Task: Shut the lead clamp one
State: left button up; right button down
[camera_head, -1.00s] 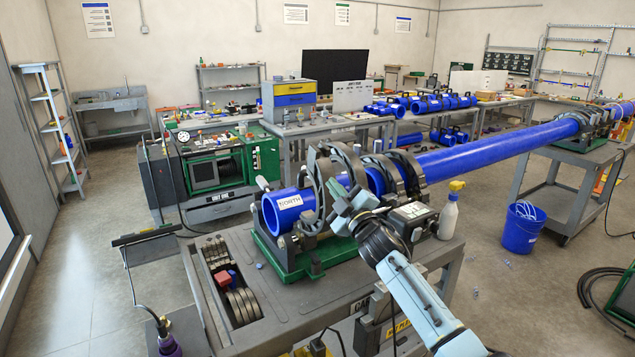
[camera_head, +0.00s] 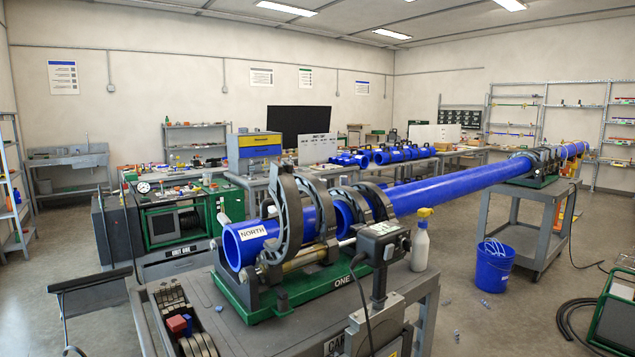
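The fusion machine marked ONE has a green base (camera_head: 262,308) on the cart and several dark ring clamps around a blue pipe. The foremost clamp (camera_head: 290,205), nearest the pipe end (camera_head: 237,250) marked NORTH, shows a curved jaw standing high above the pipe, with a gap between them. It looks raised, not closed down. A second ring (camera_head: 325,215) stands right behind it, and further clamps (camera_head: 380,203) sit along the pipe to the right. Whether these are latched is too small to tell. Neither gripper is in view.
A grey control box (camera_head: 383,240) on a post stands in front of the clamps' right side. A spray bottle (camera_head: 421,242) stands on the cart's right. A tool tray (camera_head: 178,325) is at front left. A blue bucket (camera_head: 494,266) sits on the floor.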

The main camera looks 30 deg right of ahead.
aim_at(307, 183)
jog(key=z, duration=2.35)
jog(key=i, duration=0.8)
